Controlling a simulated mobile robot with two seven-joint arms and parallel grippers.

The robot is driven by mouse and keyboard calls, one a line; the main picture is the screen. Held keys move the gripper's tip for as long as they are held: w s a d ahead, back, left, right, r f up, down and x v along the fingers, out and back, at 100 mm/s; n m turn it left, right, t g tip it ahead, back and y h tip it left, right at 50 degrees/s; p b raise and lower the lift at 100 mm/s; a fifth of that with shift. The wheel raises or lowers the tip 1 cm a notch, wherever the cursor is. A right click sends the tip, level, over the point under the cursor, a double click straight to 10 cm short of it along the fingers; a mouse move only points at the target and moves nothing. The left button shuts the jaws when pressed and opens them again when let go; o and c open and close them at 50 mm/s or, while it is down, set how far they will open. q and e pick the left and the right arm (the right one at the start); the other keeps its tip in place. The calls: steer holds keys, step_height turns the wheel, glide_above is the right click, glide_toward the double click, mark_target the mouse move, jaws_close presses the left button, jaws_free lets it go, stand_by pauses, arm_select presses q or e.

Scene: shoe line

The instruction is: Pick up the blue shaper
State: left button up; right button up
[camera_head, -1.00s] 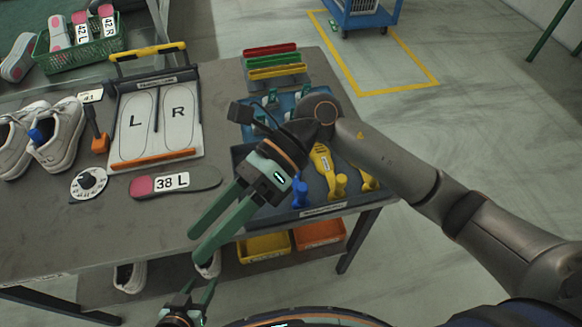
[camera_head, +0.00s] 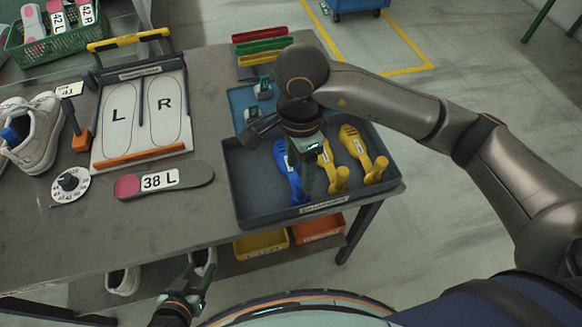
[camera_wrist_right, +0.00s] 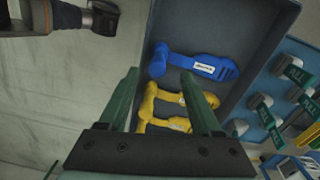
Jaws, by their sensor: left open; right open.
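The blue shaper (camera_head: 287,172) lies in a dark tray (camera_head: 237,196) on the table, left of two yellow shapers. It also shows in the right wrist view (camera_wrist_right: 190,64), with a white label. My right gripper (camera_head: 308,186) is over the tray, pointing down, and partly covers the shapers in the head view. In the right wrist view its two fingers (camera_wrist_right: 160,76) are apart with nothing between them; the blue shaper lies just beyond the fingertips. My left gripper (camera_head: 198,271) is open and empty at the bottom, in front of the table.
Yellow shapers (camera_head: 354,146) lie right beside the blue one. A blue tray (camera_head: 235,99) with small tagged items stands behind. The L/R board (camera_head: 143,120), a 38 L insole (camera_head: 180,180) and a white shoe (camera_head: 42,135) with something blue inside are to the left.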

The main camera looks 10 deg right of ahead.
steer(key=shift+s+d+f, duration=0.1)
steer(key=shift+s+f, duration=0.05)
steer(key=shift+f, duration=1.25)
steer(key=shift+s+d+f, duration=0.1)
steer(key=shift+f, duration=1.25)
steer(key=shift+c, duration=0.2)
jaws_close()
